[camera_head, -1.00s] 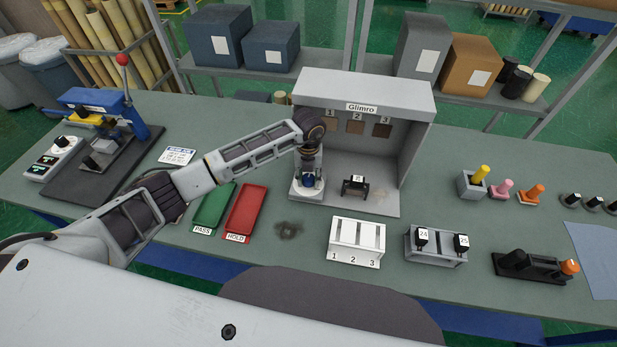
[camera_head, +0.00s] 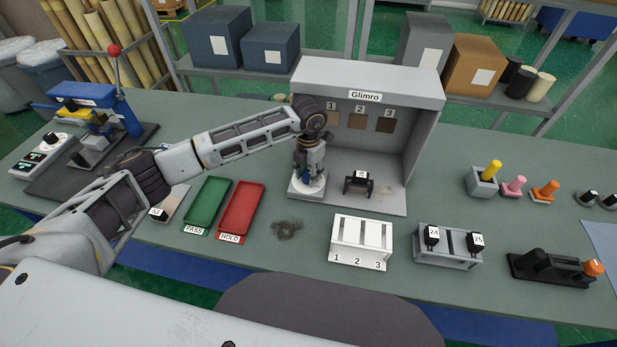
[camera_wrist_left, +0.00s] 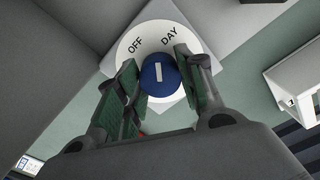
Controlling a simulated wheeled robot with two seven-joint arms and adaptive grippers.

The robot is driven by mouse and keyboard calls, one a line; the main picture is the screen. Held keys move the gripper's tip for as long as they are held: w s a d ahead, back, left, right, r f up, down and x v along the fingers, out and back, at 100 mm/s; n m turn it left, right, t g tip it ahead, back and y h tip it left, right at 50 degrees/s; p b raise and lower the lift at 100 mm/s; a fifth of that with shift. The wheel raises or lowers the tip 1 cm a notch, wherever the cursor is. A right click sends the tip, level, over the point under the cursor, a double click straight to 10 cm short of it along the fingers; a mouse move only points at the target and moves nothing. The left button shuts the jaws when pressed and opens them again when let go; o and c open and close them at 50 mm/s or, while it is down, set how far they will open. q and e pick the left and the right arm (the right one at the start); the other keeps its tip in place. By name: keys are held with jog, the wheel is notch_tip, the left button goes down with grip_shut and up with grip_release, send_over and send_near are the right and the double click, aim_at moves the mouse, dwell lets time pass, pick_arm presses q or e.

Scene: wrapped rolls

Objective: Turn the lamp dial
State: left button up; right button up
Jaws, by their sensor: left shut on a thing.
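The lamp dial is a blue knob (camera_wrist_left: 154,88) with a white pointer mark, on a round white plate (camera_wrist_left: 125,50) printed OFF and DAY. In the left wrist view the mark points up, roughly between the two words. The dial sits at the front left of the grey Glimro booth (camera_head: 368,88); in the head view its white plate (camera_head: 303,190) shows, while the gripper mostly hides the knob. My left gripper (camera_wrist_left: 162,88) is shut on the knob, one finger on each side, reaching down from above. My right gripper is not in view.
A small black stand (camera_head: 358,183) is inside the booth, right of the dial. A white numbered rack (camera_head: 361,241) stands in front. Green (camera_head: 207,203) and red (camera_head: 240,208) trays lie to the left under my arm. The booth's roof and walls bound the space.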

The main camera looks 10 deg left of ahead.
pick_arm(q)
jog(key=m+b, duration=0.2)
jog(key=shift+f+m, duration=0.1)
jog(key=shift+m, duration=0.2)
jog(key=shift+m+b, duration=0.7)
jog(key=shift+b, duration=0.05)
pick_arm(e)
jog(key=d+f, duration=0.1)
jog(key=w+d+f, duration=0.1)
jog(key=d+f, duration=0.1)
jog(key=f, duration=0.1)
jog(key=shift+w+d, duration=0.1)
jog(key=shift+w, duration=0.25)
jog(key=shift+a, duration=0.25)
